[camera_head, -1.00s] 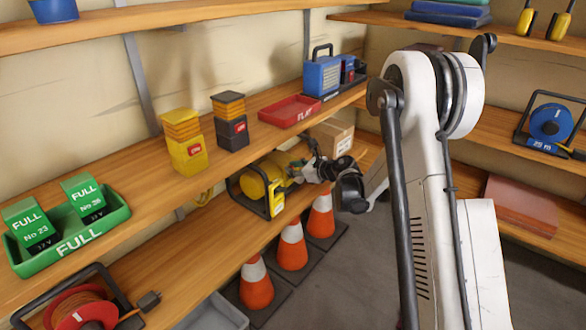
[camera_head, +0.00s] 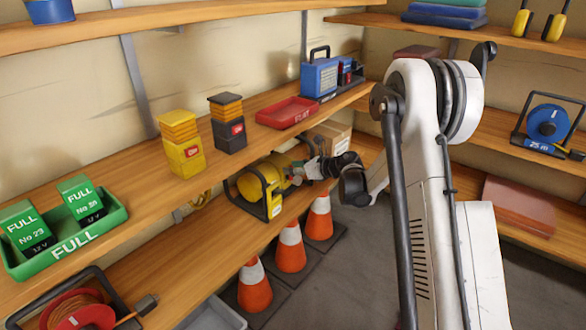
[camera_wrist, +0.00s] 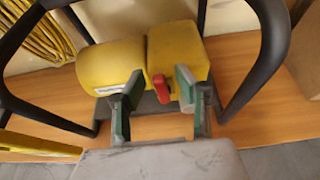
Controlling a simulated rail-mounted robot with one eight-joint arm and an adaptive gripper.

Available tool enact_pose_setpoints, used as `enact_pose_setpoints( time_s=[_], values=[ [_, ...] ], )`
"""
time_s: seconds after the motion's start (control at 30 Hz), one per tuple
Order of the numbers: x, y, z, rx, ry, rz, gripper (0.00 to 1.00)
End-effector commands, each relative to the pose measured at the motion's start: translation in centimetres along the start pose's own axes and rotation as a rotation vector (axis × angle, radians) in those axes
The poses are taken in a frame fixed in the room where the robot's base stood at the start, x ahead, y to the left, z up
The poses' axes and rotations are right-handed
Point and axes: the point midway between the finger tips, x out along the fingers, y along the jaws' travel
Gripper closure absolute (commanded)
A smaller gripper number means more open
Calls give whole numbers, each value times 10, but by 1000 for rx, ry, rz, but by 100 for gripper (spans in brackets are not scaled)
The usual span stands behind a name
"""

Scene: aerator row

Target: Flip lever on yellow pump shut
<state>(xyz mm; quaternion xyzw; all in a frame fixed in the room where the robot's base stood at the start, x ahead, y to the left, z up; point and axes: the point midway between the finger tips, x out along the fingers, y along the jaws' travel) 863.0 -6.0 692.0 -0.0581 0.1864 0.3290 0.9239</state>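The yellow pump (camera_head: 255,183) stands on the lower shelf inside a black tubular frame. In the wrist view its yellow body (camera_wrist: 180,52) fills the upper middle, and a small red lever (camera_wrist: 161,90) sticks out from its near face. My gripper (camera_wrist: 155,86) is open, with one green-padded finger on either side of the lever. The right finger is close to the lever, and I cannot tell if it touches. In the head view my gripper (camera_head: 301,173) is at the pump's right end, partly hiding it.
The black frame (camera_wrist: 273,55) arches close on both sides of my gripper. A cardboard box (camera_head: 333,137) stands behind it on the lower shelf. The upper shelf holds a red tray (camera_head: 287,113) and battery packs. Traffic cones (camera_head: 291,247) stand below. A yellow coil (camera_wrist: 35,40) hangs at the back left.

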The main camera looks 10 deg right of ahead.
Motion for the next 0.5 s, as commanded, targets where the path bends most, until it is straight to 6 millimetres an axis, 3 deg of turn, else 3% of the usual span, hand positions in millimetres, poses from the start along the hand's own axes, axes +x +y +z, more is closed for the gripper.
enact_pose_setpoints(
  time_s=[0.23, 0.5],
  values=[
    [-15, -1, 0, 0, 0, -2, 68],
    [-67, -1, 0, 1, 0, -3, 68]
  ],
)
